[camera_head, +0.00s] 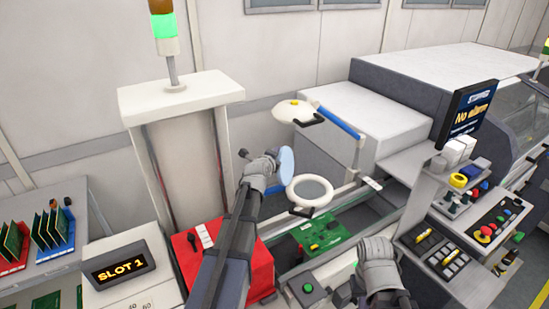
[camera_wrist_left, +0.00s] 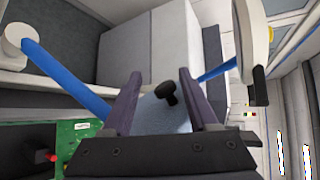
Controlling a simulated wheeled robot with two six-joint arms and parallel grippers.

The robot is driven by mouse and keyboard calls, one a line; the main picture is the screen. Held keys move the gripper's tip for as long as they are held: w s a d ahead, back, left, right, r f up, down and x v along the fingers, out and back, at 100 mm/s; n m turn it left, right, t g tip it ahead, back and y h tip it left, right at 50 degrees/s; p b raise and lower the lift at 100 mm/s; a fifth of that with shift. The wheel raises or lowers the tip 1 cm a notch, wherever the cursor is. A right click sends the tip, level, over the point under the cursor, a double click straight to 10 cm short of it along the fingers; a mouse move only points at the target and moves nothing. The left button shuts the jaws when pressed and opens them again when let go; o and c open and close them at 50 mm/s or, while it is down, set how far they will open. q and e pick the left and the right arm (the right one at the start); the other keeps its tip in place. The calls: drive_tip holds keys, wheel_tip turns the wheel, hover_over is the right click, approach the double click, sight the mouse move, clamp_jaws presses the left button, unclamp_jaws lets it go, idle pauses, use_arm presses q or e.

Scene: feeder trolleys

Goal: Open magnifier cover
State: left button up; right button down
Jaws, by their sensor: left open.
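A white magnifier ring (camera_head: 309,205) with a grey centre and a black tab sits above the trolley. A pale blue round cover (camera_head: 287,161) stands near upright just above and left of the ring; a hinge between them cannot be made out. My left gripper (camera_head: 274,157) is beside the cover. In the left wrist view its two fingers (camera_wrist_left: 165,98) are open, with the pale blue cover (camera_wrist_left: 160,118) and its black knob (camera_wrist_left: 167,94) seen between them. Contact is unclear. My right gripper (camera_head: 380,258) is low at the right, its jaws not readable.
A white domed head (camera_head: 290,108) on a blue arm (camera_head: 338,122) hangs just above. A green circuit board (camera_head: 322,234) lies below the ring. A red box (camera_head: 258,262) stands under my left arm. A white cabinet (camera_head: 355,110) is behind.

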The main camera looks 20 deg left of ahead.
use_arm(q)
drive_tip(key=shift+s, duration=0.1)
drive_tip(key=p+v, duration=0.2)
drive_tip(key=v, duration=0.5)
drive_tip(key=shift+s+p, duration=0.35)
drive_tip(key=shift+p, duration=0.05)
drive_tip(key=shift+w, duration=0.1)
